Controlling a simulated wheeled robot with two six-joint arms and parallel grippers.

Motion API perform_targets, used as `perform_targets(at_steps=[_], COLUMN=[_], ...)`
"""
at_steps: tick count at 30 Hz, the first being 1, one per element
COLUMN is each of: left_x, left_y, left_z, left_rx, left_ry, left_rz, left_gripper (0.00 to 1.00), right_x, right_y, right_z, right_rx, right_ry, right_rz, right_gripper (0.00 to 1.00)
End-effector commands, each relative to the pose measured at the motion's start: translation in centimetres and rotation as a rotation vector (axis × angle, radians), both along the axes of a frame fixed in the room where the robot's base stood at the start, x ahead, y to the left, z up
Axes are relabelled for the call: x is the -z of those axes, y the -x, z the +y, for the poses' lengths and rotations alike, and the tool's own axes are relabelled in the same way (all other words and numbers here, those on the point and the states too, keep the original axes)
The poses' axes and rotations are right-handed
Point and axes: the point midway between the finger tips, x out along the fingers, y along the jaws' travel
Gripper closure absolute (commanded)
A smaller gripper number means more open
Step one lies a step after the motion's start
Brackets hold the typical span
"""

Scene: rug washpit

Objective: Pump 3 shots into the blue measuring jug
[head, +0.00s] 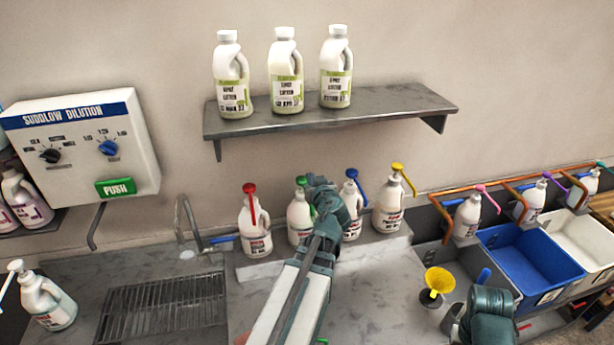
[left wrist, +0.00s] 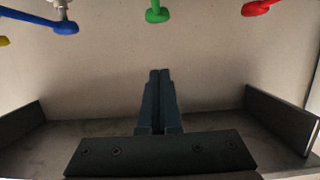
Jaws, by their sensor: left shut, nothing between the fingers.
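A row of white pump bottles stands on the ledge by the wall: one with a red pump (head: 250,190), one with a green pump (head: 301,181), one with a blue pump (head: 352,174) and one with a yellow pump (head: 397,168). My left gripper (head: 322,190) is shut and empty, close to the green pump and partly covering its bottle. In the left wrist view the green pump head (left wrist: 157,14) is ahead of the shut fingers (left wrist: 160,80), apart in the picture. I cannot make out the blue measuring jug for certain. My right gripper (head: 485,318) is at the lower right, its fingers unclear.
A yellow funnel (head: 438,281) stands left of my right gripper, with a small blue piece (head: 484,276) beside it. A shelf (head: 330,110) with white jugs hangs above. A blue bin (head: 530,260) is right; a drain grate (head: 165,305) left.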

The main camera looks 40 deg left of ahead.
Motion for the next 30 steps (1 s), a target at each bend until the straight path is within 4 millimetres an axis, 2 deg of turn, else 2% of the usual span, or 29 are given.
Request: perform_targets(at_steps=[4,8,20,24,30], left_x=[0.2,0.7,2.7,4.8,6.1], left_y=[-0.4,-1.5,-6.6,-6.1,-6.1], left_z=[0.4,1.7,8.0,7.6,7.6], left_rx=[0.000,-0.002,-0.002,0.000,0.000], left_ry=[0.000,0.000,0.000,-0.001,-0.001], left_rz=[0.000,0.000,0.000,0.001,0.001], left_gripper=[1.00,1.00,1.00,1.00,1.00], right_x=[0.2,0.7,2.7,4.8,6.1], right_y=[0.0,0.0,-0.1,-0.1,-0.1], right_z=[0.0,0.0,0.0,0.0,0.0], right_rx=[-0.001,-0.003,-0.015,-0.018,-0.017], right_ry=[0.000,0.000,0.001,0.001,0.001], right_rz=[0.000,0.000,0.000,-0.001,-0.002], right_gripper=[1.00,1.00,1.00,1.00,1.00])
